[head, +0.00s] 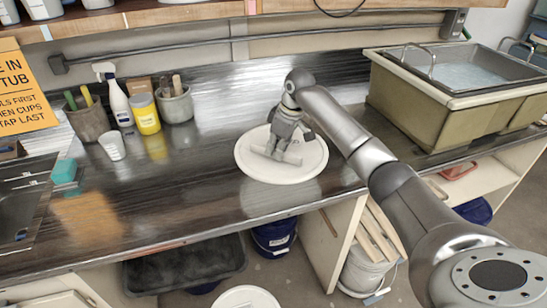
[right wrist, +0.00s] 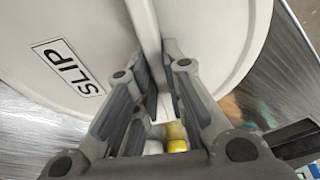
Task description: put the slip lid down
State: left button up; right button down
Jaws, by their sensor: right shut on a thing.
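The slip lid (head: 307,163) is a round white disc with a raised bar handle, level over the dark shiny counter near its front edge. My right gripper (head: 281,146) reaches down onto it from above and is shut on the handle. In the right wrist view the lid (right wrist: 215,32) shows the label "SLIP", and the fingers (right wrist: 160,95) sit on both sides of the handle. I cannot tell whether the lid's underside touches the counter. My left gripper is not in view.
A spray bottle (head: 118,104), a yellow jar (head: 145,115), tool pots (head: 175,104) and a white cup (head: 112,147) stand at the back left. A water-filled tub (head: 410,105) stands at the right. The counter (head: 170,185) left of the lid is clear.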

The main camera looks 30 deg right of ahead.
jog(key=w+f, duration=0.1)
jog(key=f, duration=0.1)
jog(key=w+d+f, duration=0.1)
jog(key=w+f, duration=0.1)
jog(key=shift+w+f+p, duration=0.3)
jog(key=shift+p, duration=0.05)
notch_tip(320, 180, down, 2)
jog(key=shift+f+p, duration=0.15)
jog(key=shift+p, duration=0.6)
jog(key=shift+f, duration=0.4)
jog(key=c, duration=1.5)
grip_release()
jog(key=b+v, duration=0.2)
jog(key=v, duration=1)
jog(key=shift+r, duration=0.1)
